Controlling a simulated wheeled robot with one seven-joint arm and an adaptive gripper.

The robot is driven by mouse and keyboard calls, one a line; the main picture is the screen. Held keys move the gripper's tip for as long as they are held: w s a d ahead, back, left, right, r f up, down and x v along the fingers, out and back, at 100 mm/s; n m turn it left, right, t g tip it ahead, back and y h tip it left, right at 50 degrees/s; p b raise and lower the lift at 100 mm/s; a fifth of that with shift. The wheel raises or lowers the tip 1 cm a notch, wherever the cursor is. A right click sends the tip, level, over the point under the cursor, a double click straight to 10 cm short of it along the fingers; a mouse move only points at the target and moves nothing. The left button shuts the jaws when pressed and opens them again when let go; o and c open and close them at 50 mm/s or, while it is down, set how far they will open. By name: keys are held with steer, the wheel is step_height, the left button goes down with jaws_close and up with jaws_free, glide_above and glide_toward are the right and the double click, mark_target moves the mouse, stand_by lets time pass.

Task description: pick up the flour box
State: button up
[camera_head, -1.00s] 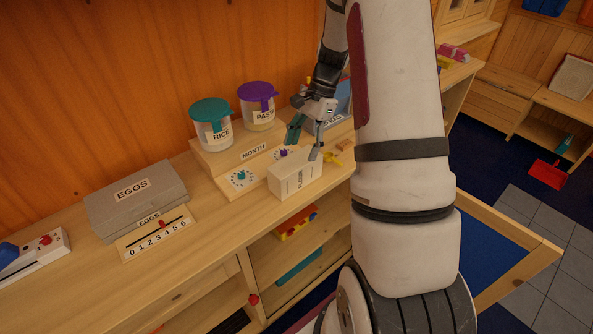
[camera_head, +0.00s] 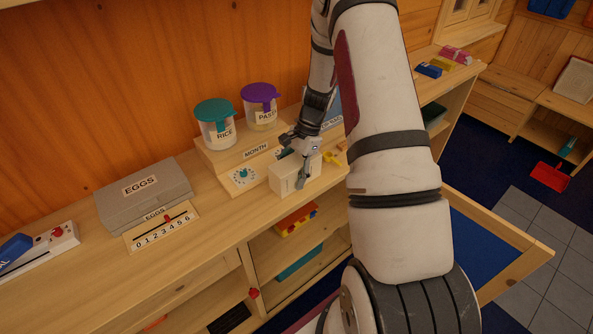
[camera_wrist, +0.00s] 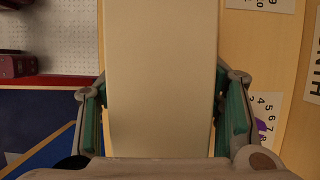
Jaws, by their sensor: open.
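In the wrist view the box (camera_wrist: 160,70) fills the middle as a plain pale face. My gripper (camera_head: 299,168) reaches down over the box. Its green-padded fingers stand on either side of it in the wrist view (camera_wrist: 162,118), open, with a narrow gap visible at least on the left. The box's label is not readable now, and its upper part is partly hidden by the gripper.
The month dial stand (camera_head: 242,178) is close behind the box, with rice (camera_head: 217,130) and pasta (camera_head: 261,112) jars on it. A grey egg carton (camera_head: 143,196) is to the left. Yellow pieces (camera_head: 333,157) lie to the right. The shelf's front edge is close.

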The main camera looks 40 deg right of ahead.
steer(key=shift+c, duration=0.2)
steer(key=c, duration=1.4)
steer(key=shift+r, duration=0.15)
